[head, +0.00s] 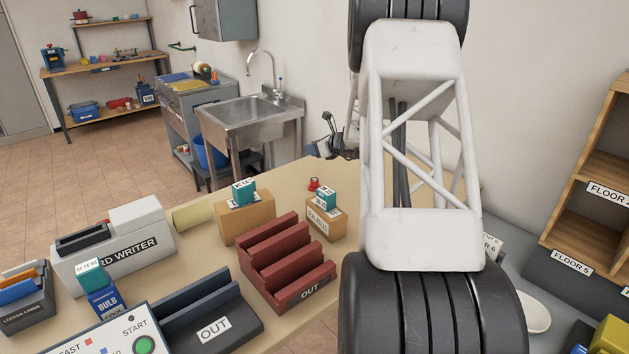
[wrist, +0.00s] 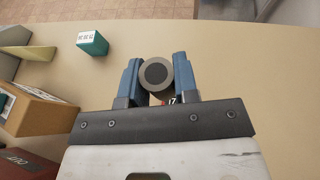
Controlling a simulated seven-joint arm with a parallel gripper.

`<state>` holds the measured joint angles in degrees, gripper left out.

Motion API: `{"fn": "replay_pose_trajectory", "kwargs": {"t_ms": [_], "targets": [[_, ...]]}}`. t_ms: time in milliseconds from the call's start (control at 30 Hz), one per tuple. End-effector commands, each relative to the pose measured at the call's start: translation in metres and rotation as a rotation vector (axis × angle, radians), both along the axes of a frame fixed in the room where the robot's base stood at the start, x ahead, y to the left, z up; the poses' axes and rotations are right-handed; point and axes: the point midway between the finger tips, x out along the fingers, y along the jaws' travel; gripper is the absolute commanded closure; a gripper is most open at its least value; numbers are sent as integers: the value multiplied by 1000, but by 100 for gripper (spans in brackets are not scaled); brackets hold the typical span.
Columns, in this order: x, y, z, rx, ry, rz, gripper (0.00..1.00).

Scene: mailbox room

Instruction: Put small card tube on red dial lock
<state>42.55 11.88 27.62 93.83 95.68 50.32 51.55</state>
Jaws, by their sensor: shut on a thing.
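My gripper (head: 322,148) is out over the far side of the table in the head view. In the wrist view its blue fingers (wrist: 156,80) are shut on the small card tube (wrist: 157,74), a grey ring with a dark centre seen end-on. The red dial lock (head: 313,184) is a small red thing on the table, below my gripper in the head view. A sliver of red and dark marking (wrist: 172,100) shows under the tube, between the fingers; most of it is hidden. I cannot tell whether tube and lock touch.
Two cardboard boxes (head: 247,218) (head: 327,221) with teal blocks stand near the lock. A teal block (wrist: 92,43) also shows in the wrist view. The red OUT rack (head: 287,262) is in front. Table beyond the fingers is bare.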

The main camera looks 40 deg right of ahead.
Motion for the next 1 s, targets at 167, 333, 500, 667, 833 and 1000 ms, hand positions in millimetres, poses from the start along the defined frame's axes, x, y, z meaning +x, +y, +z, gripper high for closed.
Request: {"fn": "replay_pose_trajectory", "kwargs": {"t_ms": [167,333,500,667,833,1000], "targets": [[-1,-1,0,0,0,-1,94],[-1,-1,-1,1,0,0,94],[0,-1,-11,2,2,-1,94],[-1,0,-32,4,3,-1,94],[0,0,-53,2,0,-1,94],[0,0,-63,1,0,0,94]]}}
